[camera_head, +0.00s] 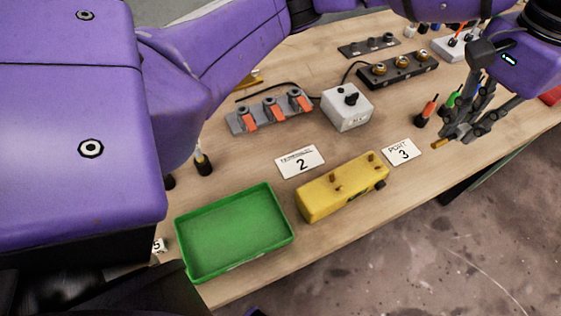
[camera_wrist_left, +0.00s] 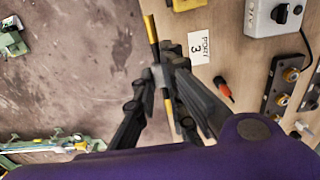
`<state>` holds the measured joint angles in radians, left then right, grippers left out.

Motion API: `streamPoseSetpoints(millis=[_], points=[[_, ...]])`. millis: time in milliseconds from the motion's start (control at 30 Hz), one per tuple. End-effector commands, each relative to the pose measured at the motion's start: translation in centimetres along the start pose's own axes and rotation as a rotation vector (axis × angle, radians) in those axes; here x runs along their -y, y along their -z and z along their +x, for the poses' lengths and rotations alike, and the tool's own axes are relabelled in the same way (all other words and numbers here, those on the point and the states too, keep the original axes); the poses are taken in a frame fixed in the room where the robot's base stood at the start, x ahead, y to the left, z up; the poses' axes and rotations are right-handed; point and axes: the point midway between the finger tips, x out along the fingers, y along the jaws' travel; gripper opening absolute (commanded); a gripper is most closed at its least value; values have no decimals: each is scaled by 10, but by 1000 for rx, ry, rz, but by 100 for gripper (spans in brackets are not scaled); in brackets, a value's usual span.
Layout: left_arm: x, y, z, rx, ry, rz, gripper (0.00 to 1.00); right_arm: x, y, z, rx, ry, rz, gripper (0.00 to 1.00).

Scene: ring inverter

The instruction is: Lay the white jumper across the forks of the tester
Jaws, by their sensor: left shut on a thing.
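The yellow tester (camera_head: 345,195) stands near the table's front edge, with short brass forks rising from its top. My left gripper (camera_head: 462,132) is to the right of the tester and past the PORT 3 card, low over the table's front edge. It is shut on the jumper, a slim rod whose gold end (camera_head: 440,142) sticks out toward the tester. In the left wrist view the jumper (camera_wrist_left: 151,30) lies across the fingertips (camera_wrist_left: 160,77), with gold at both ends. Its pale middle is mostly hidden by the fingers. My right gripper is not in view.
An empty green tray (camera_head: 235,232) is left of the tester. Behind are a grey control box (camera_head: 347,107), a row of orange-levered clamps (camera_head: 270,112) and a dark terminal strip (camera_head: 398,70).

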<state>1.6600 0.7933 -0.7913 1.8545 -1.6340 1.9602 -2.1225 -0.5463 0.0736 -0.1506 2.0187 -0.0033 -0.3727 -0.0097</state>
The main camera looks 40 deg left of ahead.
Motion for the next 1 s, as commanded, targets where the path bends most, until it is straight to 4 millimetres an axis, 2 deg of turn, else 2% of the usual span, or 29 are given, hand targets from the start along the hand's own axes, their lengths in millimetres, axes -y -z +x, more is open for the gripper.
streamPoseSetpoints(millis=[133, 367, 500, 700, 900, 1000], points=[[13, -22, 6, -1, 3, 3, 0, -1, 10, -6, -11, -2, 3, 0], [41, -74, 31, 0, 3, 0, 0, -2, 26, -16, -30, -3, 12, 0], [52, -96, 59, 2, 2, 0, 0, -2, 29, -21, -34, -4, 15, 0], [62, -112, 85, -1, 0, 1, 0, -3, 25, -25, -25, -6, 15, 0], [66, -120, 96, 0, 1, 1, 0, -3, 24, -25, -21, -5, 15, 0], [66, -120, 110, 2, -1, 1, 0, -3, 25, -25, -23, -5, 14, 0]])
